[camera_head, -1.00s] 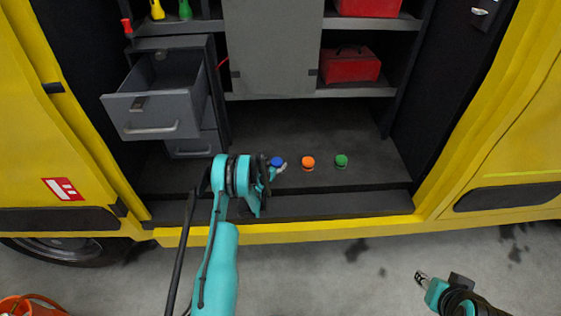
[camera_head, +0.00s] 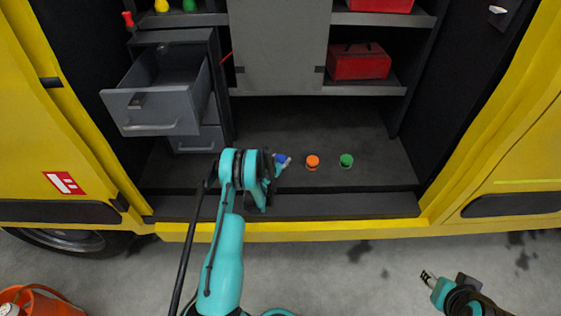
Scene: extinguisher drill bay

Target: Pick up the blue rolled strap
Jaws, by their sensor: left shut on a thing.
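The blue rolled strap (camera_head: 281,157) is at the van's compartment floor, left of an orange rolled strap (camera_head: 312,161) and a green rolled strap (camera_head: 346,160). My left gripper (camera_head: 283,163) is at the blue strap, its fingers shut on it and partly covering it. The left wrist hides some of the floor to the left. Whether the strap is clear of the floor cannot be told. My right gripper (camera_head: 428,276) is at the lower right, outside the van over the ground, away from the straps; its fingertips are small in the view.
A grey drawer (camera_head: 155,110) stands open at the left. A grey panel (camera_head: 280,50) is at the back middle, with a red toolbox (camera_head: 358,62) on a shelf right of it. An orange bucket (camera_head: 45,303) is on the ground at lower left. The compartment floor right of the green strap is clear.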

